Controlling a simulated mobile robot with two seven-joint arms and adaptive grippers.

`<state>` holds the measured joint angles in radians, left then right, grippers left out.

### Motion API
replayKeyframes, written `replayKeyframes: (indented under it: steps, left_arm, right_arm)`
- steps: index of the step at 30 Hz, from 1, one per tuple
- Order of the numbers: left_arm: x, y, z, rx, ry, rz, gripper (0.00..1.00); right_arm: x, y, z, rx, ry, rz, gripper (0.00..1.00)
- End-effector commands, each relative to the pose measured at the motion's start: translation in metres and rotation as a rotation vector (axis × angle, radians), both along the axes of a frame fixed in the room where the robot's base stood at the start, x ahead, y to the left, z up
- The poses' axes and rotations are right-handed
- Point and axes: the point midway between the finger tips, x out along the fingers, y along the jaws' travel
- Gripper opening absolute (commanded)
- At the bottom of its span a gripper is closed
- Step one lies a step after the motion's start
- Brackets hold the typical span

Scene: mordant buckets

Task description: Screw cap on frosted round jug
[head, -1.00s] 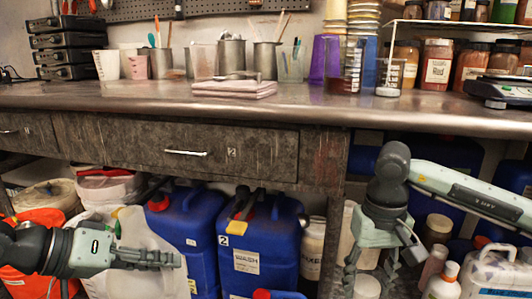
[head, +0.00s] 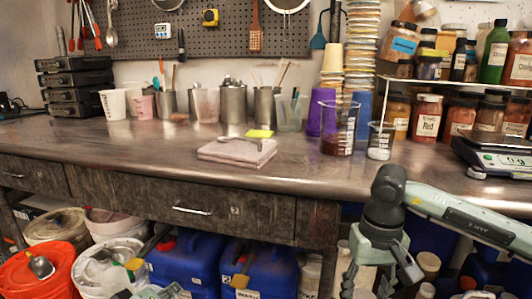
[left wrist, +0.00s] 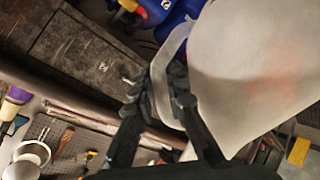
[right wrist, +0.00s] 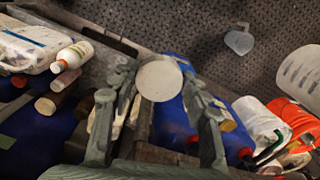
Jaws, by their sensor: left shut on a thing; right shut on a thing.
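A large whitish frosted jug (left wrist: 245,55) fills the upper right of the left wrist view. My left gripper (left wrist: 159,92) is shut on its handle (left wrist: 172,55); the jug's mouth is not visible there. In the right wrist view, my right gripper (right wrist: 160,92) is shut on a round, flat, pale cap (right wrist: 159,78) at its fingertips. In the head view, my right gripper (head: 368,285) is at the bottom edge, in front of the bench, and its fingertips are cut off. Only a sliver of my left gripper shows at the bottom left there.
The bench (head: 130,150) carries a folded pink cloth (head: 237,152), beakers, cups and a scale (head: 497,150). Below it stand blue canisters (head: 190,262), a white bucket (head: 105,262) and an orange bucket (head: 40,270). In the right wrist view, a small translucent pitcher (right wrist: 239,41) is on the floor.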

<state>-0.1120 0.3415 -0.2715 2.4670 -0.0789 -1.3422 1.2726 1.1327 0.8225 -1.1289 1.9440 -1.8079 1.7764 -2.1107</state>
Motion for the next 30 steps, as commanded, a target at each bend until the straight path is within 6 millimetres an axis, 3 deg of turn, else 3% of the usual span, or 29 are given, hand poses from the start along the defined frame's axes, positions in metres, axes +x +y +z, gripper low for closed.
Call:
replayKeyframes:
  steps: [19,23,30]
  left_arm:
    - [-0.001,-0.003,0.003,0.003,-0.001,-0.010,0.00]
    - [-0.004,-0.022,0.005,0.003,-0.002,-0.108,0.00]
    - [-0.011,-0.080,0.010,0.004,-0.004,-0.405,0.00]
  right_arm:
    - [0.000,0.000,0.001,0.000,0.000,0.000,0.34]
    - [0.000,0.000,0.001,0.000,0.000,0.000,0.34]
    - [0.000,0.000,0.001,0.000,0.000,0.000,0.34]
